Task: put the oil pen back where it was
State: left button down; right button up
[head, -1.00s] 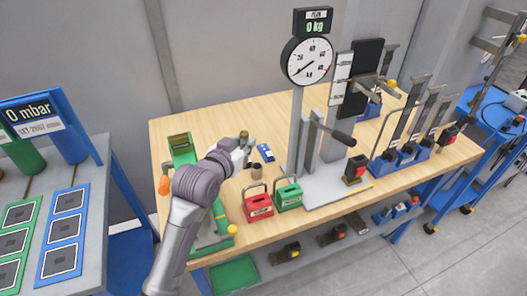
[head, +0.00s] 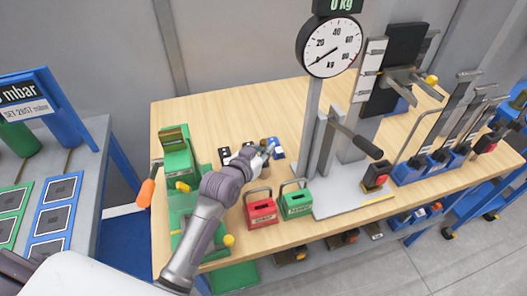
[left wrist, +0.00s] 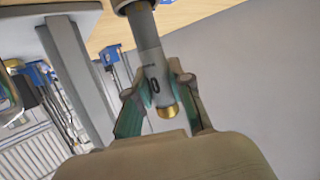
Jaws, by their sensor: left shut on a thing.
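The oil pen shows in the left wrist view as a grey cylinder (left wrist: 150,55) with a dark marking and a brass tip. My left gripper (left wrist: 158,86) has its green-lined fingers on either side of the pen and is shut on it. In the head view my left gripper (head: 266,150) is over the wooden table, behind the red and green boxes. The pen is mostly hidden there by the gripper and is hard to tell from the small items around it. My right gripper is in neither view.
A red box (head: 262,212) and a green box (head: 297,204) with handles stand just in front of the gripper. A dial scale (head: 331,47) on a post rises to the right. A green press (head: 174,158) stands at left. A blue item (head: 278,149) lies close by.

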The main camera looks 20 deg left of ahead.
pick_arm(q)
jog(key=shift+s+f, duration=0.1)
jog(key=shift+f, duration=0.55)
jog(key=shift+f, duration=0.25)
jog(key=c, duration=1)
grip_release()
jog(key=shift+r, duration=0.1)
jog(key=shift+c, duration=0.2)
